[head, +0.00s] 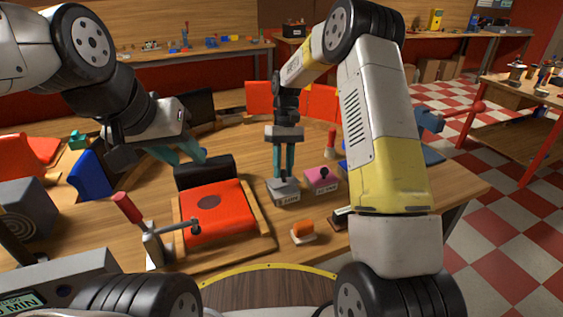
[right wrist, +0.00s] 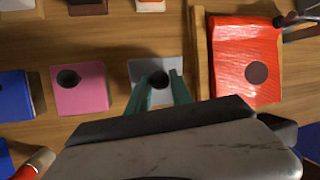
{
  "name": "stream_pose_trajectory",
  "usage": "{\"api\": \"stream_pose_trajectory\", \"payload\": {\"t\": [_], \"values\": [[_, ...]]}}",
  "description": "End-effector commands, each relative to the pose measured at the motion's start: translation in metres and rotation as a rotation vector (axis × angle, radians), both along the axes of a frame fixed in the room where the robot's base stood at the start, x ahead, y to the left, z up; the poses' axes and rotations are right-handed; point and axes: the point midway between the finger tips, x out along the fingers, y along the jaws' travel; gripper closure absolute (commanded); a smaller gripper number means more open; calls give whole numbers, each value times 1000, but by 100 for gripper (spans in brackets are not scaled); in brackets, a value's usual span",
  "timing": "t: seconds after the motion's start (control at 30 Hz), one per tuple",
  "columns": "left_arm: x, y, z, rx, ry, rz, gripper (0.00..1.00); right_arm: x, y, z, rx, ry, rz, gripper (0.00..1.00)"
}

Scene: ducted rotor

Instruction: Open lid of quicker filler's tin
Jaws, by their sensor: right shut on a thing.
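A small grey tin (head: 284,192) with a label on its front stands on the table, and a pink tin (head: 322,181) with a dark round knob and a label stands to its right. The labels are too small to read surely. My right gripper (head: 284,175) points straight down over the grey tin. In the right wrist view its teal fingers are shut on the dark knob (right wrist: 159,79) of the grey lid (right wrist: 142,70); the pink tin (right wrist: 80,88) is beside it. I see no gap under the grey lid. My left gripper (head: 192,152) is empty above the table, its fingers apart.
A red panel (head: 214,215) in a wooden frame lies left of the tins. A red-handled clamp (head: 140,225) stands at its front left. An orange block (head: 303,229) lies in front. Blue items sit beyond the pink tin.

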Motion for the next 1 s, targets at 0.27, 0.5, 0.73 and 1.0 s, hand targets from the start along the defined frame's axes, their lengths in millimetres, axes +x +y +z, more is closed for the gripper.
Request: {"api": "stream_pose_trajectory", "payload": {"t": [0.27,0.5,0.73,1.0], "values": [[0,0,0,0,0,0,64,14,4,5,-54,163,-1,100],[0,0,0,0,0,0,64,19,6,7,-79,241,0,100],[0,0,0,0,0,0,64,20,6,8,-85,260,0,100],[0,0,0,0,0,0,64,20,6,8,-85,260,0,100]]}}
